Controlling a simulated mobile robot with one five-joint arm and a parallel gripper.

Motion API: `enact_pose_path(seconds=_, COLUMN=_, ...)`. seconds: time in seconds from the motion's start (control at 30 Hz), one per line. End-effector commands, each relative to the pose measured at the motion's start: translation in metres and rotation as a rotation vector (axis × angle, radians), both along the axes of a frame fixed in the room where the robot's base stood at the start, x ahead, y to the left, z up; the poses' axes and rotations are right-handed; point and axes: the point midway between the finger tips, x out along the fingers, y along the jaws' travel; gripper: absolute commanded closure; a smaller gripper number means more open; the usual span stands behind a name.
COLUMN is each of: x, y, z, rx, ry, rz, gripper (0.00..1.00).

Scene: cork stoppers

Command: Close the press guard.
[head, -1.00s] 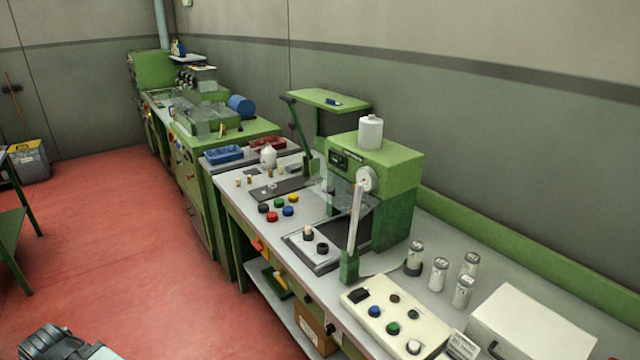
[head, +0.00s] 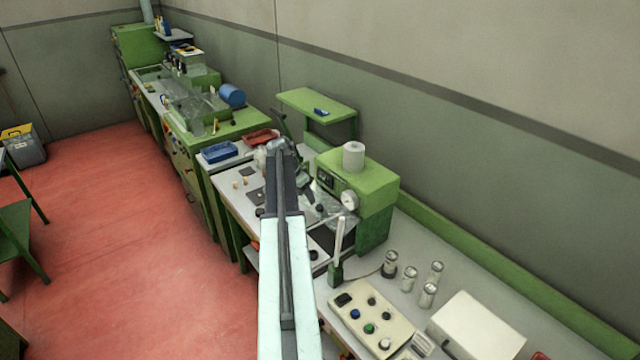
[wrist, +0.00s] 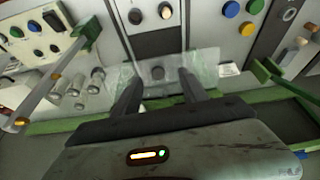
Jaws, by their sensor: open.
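The press (head: 372,188) is a green machine on the bench, with a white cylinder on top and a round dial. Its guard (head: 334,210) is a clear panel that juts out from the press front, seemingly tilted up. In the wrist view the guard (wrist: 207,66) spans the area around my fingertips. My gripper (wrist: 160,84) is open, with its two dark fingers apart and the panel seen between and beyond them. I cannot tell whether they touch it. In the head view my arm partly hides the bench, and my gripper (head: 310,192) is beside the guard.
A pale lever (head: 339,238) stands upright at the press's near corner. A control box (head: 371,318) with coloured buttons, several jars and a white case (head: 477,325) lie nearer on the bench. A blue tray (head: 217,152) is beyond.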

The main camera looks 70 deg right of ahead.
Motion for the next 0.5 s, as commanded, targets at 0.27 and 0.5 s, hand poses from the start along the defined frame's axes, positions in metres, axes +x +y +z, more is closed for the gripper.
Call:
enact_pose_path(seconds=0.27, x=-0.023, y=-0.017, z=0.003, rx=-0.015, ry=-0.003, rz=-0.057, gripper=0.5)
enact_pose_path(seconds=0.5, x=-0.028, y=-0.026, z=-0.027, rx=-0.014, ry=-0.004, rz=-0.057, gripper=0.5)
